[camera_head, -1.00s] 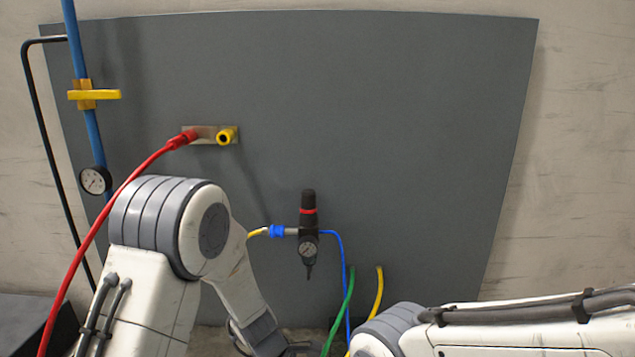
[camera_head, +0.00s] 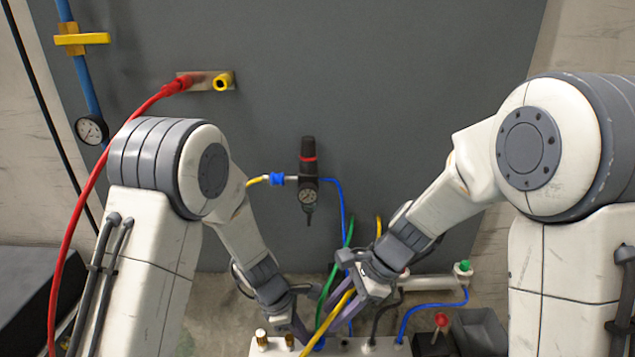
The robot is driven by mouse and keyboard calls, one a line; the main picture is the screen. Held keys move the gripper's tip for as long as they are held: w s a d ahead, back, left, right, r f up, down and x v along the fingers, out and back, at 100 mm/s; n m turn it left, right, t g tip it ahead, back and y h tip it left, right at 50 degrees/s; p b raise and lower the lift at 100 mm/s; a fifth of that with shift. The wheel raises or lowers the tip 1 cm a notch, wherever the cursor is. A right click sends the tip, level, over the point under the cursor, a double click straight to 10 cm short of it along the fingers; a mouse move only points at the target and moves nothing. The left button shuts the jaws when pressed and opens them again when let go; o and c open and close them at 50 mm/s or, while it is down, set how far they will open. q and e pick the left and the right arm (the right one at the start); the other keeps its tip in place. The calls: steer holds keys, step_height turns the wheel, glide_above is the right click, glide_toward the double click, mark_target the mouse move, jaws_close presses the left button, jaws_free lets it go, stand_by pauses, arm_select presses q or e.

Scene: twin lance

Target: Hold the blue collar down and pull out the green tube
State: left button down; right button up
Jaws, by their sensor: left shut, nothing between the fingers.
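The green tube (camera_head: 331,281) drops from behind my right gripper to the bottom edge, close to a yellow tube (camera_head: 338,308). A small blue piece (camera_head: 319,344) shows at the tubes' lower end on a pale block (camera_head: 375,349); it may be the blue collar, but it is partly hidden. My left gripper (camera_head: 303,334) is shut and empty just left of that piece. My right gripper (camera_head: 338,312) points down-left over the tubes. Its fingers overlap them, and I cannot tell whether it grips either.
A red hose (camera_head: 93,190) runs down the left. A grey open box (camera_head: 480,330) and a red knob (camera_head: 441,319) stand at lower right.

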mark_target(317, 323)
steer(key=shift+w+a+f+m+t, duration=0.1)
steer(key=shift+w+a+f+m, duration=0.45)
steer(key=shift+f, duration=0.9)
steer(key=shift+w+a+f+m+t, duration=0.1)
steer(key=shift+w+a+f+m, duration=0.45)
steer(key=shift+f, duration=0.85)
steer(key=shift+w+a+f+m+t, duration=0.1)
steer(key=shift+w+a+f+m, duration=0.2)
steer(key=shift+a+f, duration=0.8)
steer(key=shift+d+f, duration=0.35)
jaws_close()
